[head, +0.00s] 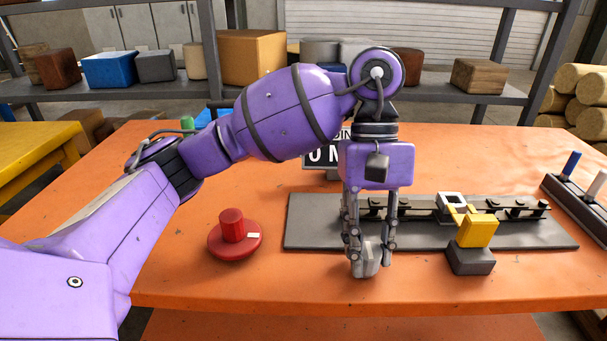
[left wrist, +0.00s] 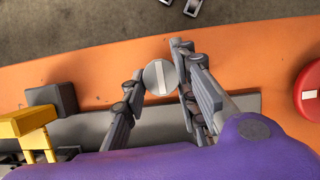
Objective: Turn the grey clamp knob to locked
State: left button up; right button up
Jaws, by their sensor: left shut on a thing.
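The grey clamp knob (left wrist: 160,77) is a round disc with a pale stripe on its top, seen between the fingertips in the left wrist view. The stripe runs nearly up and down in that view. My left gripper (head: 369,262) points straight down and is shut on the knob, with one finger on each side; it also shows in the left wrist view (left wrist: 162,80). In the head view the fingers largely cover the knob, near the front edge of the dark grey base plate (head: 310,225). No locked marking can be made out. My right gripper is not in view.
A red knob on a round red base (head: 234,240) stands left of the plate. A yellow block on a dark grey base (head: 472,250) stands to the right. A dark rack with blue and white handles (head: 585,195) is at the far right. My arm partly hides a sign (head: 318,157) behind.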

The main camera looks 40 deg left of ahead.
pick_arm(q)
jog(key=shift+w+d+r+m, duration=0.15)
jog(key=shift+d+m, duration=0.05)
jog(key=shift+m, duration=0.1)
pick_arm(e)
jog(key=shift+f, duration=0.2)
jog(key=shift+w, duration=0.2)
pick_arm(q)
jog(key=o, duration=0.8)
jog(key=shift+o, duration=1.3)
jog(key=shift+d, duration=0.15)
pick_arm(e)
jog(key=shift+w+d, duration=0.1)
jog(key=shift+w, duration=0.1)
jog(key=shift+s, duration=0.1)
pick_arm(q)
jog(key=v, duration=1.2)
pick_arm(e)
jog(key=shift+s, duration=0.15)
